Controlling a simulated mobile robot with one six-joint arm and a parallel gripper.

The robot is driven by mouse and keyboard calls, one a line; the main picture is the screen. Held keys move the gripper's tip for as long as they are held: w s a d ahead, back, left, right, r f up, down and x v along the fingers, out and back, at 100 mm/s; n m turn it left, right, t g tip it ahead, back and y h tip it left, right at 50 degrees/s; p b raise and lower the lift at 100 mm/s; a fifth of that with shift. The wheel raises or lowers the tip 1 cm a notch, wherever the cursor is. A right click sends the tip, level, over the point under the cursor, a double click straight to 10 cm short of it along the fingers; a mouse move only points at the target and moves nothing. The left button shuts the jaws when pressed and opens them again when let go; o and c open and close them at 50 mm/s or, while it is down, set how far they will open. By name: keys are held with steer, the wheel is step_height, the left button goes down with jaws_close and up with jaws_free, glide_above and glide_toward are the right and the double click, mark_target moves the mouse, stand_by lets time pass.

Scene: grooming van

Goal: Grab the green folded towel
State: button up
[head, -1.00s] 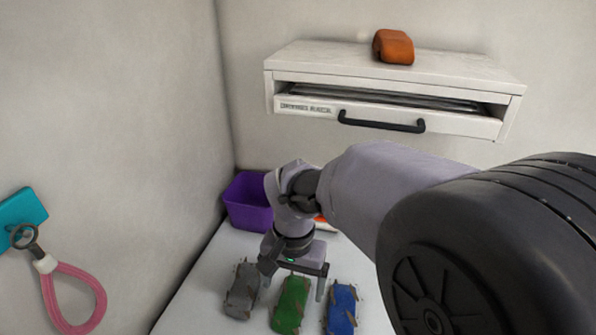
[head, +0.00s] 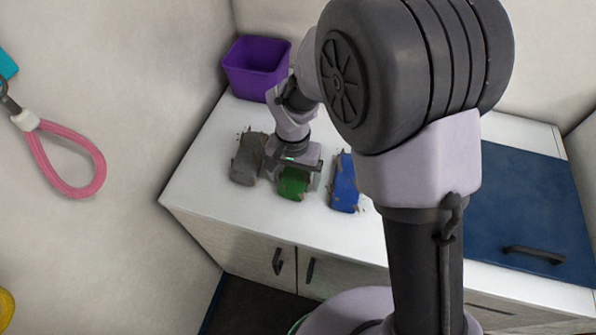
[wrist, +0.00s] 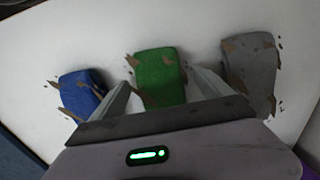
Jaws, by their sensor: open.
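The green folded towel (head: 293,184) lies on the white counter between a grey towel (head: 248,158) and a blue towel (head: 344,183). My gripper (head: 296,182) is over the green towel and hides its far part in the head view. In the wrist view the green towel (wrist: 160,78) shows between the two open fingers (wrist: 160,92), with nothing held. The blue towel (wrist: 80,94) lies outside one finger and the grey towel (wrist: 250,70) outside the other. I cannot tell whether the fingers touch the green towel.
A purple bin (head: 256,68) stands at the back left of the counter (head: 205,185). A dark blue panel with a handle (head: 525,205) is on the right. A pink loop (head: 68,160) hangs on the left wall. Bare counter lies in front of the towels.

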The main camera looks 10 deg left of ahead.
steer(key=shift+f, duration=0.8)
steer(key=shift+r, duration=0.15)
steer(key=shift+c, duration=0.2)
